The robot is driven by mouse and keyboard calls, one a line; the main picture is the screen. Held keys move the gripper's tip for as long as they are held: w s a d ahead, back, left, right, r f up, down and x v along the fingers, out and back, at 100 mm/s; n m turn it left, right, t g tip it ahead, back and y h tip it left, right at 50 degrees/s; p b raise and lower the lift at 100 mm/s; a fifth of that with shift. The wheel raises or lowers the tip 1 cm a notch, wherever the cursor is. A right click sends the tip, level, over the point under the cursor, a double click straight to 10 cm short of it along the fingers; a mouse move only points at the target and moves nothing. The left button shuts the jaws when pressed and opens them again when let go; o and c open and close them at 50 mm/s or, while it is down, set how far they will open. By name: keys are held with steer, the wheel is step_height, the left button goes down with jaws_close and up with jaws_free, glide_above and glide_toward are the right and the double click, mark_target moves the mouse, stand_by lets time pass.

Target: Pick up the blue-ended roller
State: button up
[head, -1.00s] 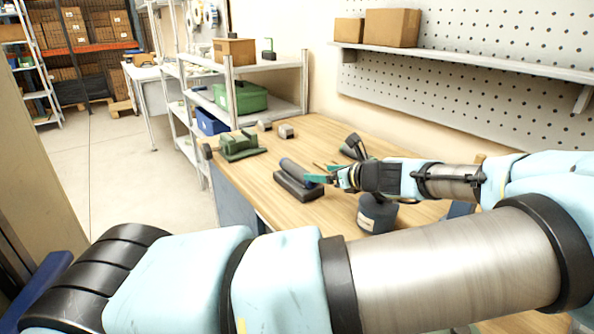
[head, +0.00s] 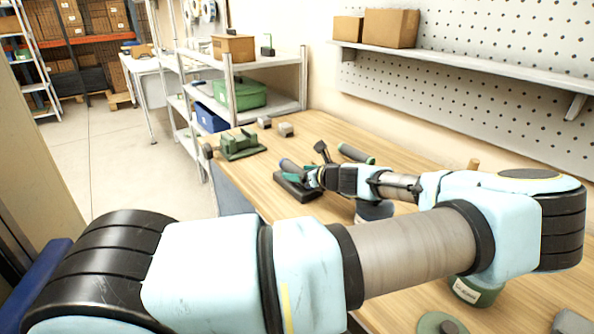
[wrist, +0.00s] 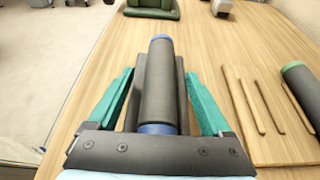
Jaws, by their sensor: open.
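The blue-ended roller (wrist: 159,85) is dark grey with blue ends. It lies lengthwise on a dark block-like stand (head: 297,190) on the wooden bench. In the wrist view it lies between the two green fingers of my gripper (wrist: 159,80), with a gap on each side. The fingers are open and do not touch it. In the head view my gripper (head: 306,174) is at the roller, and the roller's far blue end (head: 286,162) shows past it. The rest of the roller is largely hidden by the gripper.
A green fixture (head: 240,146) and small grey blocks (head: 286,130) are beyond. A dark round-based object (head: 374,211) stands under my arm.

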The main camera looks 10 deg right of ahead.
jaws_close()
stand_by(0.7)
